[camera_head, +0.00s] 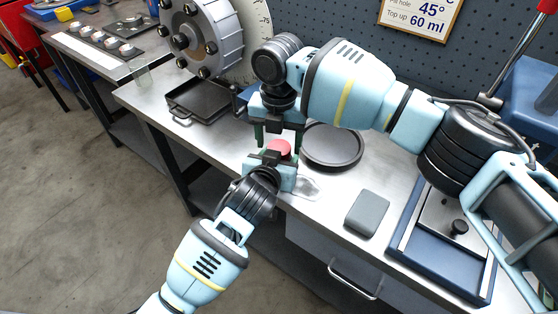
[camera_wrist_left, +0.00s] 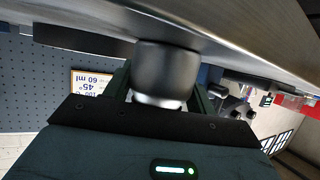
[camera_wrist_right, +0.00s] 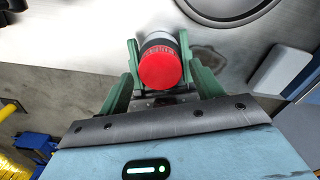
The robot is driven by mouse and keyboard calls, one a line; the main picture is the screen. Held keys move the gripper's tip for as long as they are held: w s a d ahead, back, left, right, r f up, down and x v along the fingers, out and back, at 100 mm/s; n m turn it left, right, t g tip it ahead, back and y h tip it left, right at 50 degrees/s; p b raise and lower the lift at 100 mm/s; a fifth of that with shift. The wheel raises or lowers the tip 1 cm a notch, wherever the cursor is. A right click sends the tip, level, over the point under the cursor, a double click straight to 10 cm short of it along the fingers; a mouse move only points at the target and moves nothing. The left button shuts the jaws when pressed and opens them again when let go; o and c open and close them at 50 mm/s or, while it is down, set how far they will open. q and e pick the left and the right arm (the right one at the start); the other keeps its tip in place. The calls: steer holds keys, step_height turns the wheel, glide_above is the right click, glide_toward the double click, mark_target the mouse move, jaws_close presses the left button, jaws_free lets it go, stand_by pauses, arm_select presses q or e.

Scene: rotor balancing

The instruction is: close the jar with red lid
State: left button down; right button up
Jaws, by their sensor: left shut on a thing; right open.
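The red lid (camera_head: 279,148) shows between my two grippers in the head view. In the right wrist view the red lid (camera_wrist_right: 160,68) lies between the fingers of my right gripper (camera_wrist_right: 158,62), which is open around it and points down. A grey jar body (camera_wrist_right: 157,38) shows just behind the lid; I cannot tell whether the lid is seated or threaded on it. My left gripper (camera_head: 270,170) is shut on the grey jar (camera_wrist_left: 165,72), which fills the space between its fingers in the left wrist view. The jar is mostly hidden in the head view.
A round dark pan (camera_head: 333,147) stands right of the grippers on the steel bench. A clear smear or film (camera_head: 305,187) and a grey block (camera_head: 367,212) lie nearer the front. A black tray (camera_head: 198,102) and a large rotor (camera_head: 203,40) stand at the back left.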

steer(key=shift+f, duration=0.4)
steer(key=c, duration=1)
steer(key=m, duration=0.6)
steer(key=shift+m, duration=0.3)
steer(key=o, duration=1.1)
steer(key=shift+c, duration=0.2)
